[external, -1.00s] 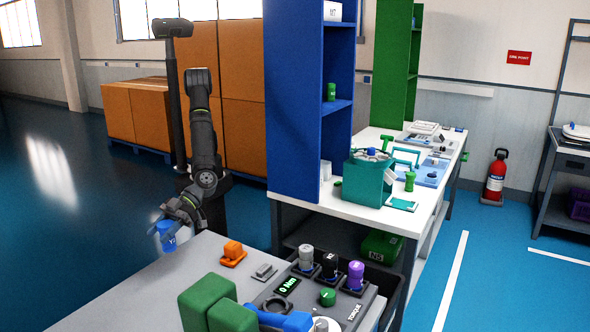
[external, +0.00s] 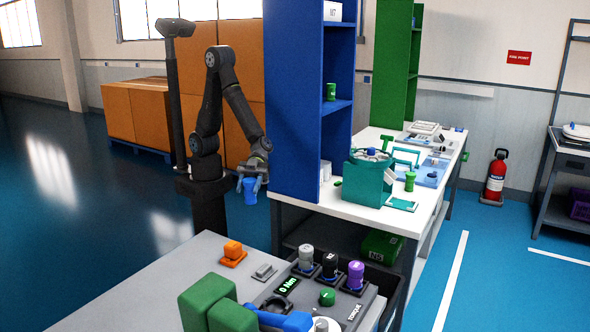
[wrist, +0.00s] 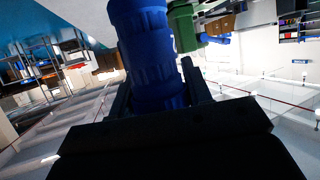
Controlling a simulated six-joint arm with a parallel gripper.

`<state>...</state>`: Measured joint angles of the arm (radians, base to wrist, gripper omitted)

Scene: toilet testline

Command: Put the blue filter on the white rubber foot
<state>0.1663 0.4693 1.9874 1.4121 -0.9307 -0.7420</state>
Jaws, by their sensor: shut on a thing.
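My gripper (external: 253,179) is shut on the blue filter (external: 250,191), a ribbed blue cylinder. It holds the filter in the air beyond the grey bench, left of the blue shelf. In the wrist view the filter (wrist: 150,50) stands between my two dark fingers and reaches out of the top of the picture. I cannot clearly pick out the white rubber foot; small white pieces (external: 325,171) stand on the white table beside the blue shelf, too small to identify.
The grey bench (external: 135,298) holds an orange block (external: 233,252), green blocks (external: 207,297) and a torque station (external: 345,305) with several caps. A tall blue shelf (external: 300,100) stands right of my gripper. A teal box (external: 371,184) sits on the white table (external: 320,196).

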